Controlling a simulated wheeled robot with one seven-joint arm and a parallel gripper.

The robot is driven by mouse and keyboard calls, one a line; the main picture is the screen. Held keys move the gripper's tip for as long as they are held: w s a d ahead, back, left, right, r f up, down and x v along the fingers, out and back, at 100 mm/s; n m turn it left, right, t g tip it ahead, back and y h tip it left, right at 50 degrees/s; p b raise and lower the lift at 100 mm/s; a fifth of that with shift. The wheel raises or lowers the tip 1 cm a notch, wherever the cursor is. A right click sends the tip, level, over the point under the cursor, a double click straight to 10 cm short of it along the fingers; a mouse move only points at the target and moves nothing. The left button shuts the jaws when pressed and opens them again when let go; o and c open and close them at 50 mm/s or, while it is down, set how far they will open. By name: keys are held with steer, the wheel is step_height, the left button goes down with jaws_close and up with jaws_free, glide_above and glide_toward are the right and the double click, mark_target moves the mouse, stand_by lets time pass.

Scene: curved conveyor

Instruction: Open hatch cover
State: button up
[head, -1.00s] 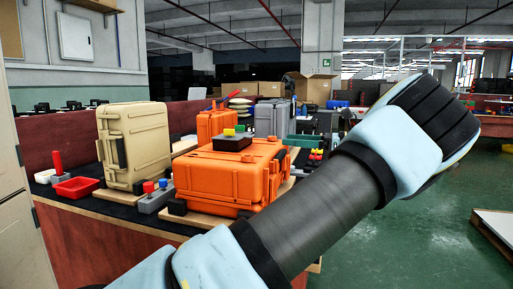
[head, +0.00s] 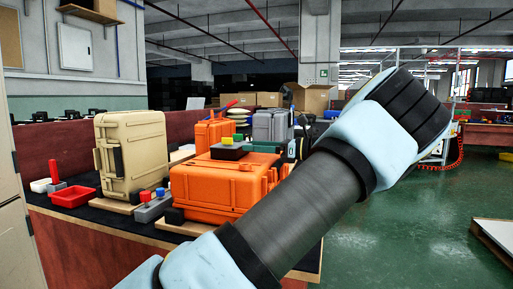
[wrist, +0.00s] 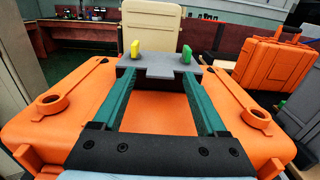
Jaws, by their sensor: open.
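A large orange case (head: 210,190) lies flat on the workbench, and its broad lid fills much of the wrist view (wrist: 75,85). I see no other part that is clearly a hatch cover. A dark grey block (head: 229,153) with a yellow and a green peg sits on the case; it also shows in the wrist view (wrist: 160,68). My gripper (wrist: 159,76) is open, its two green fingers apart above the orange lid and pointing at the block. I cannot tell whether the fingertips touch it. In the head view my arm hides the case's right side.
A beige case (head: 130,155) stands upright on the left, near a red tray (head: 72,196) and a small grey control box (head: 154,206). Another orange case (head: 213,132) and a grey case (head: 270,125) stand behind.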

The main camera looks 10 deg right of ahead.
jaws_close()
stand_by(0.5)
stand_by(0.8)
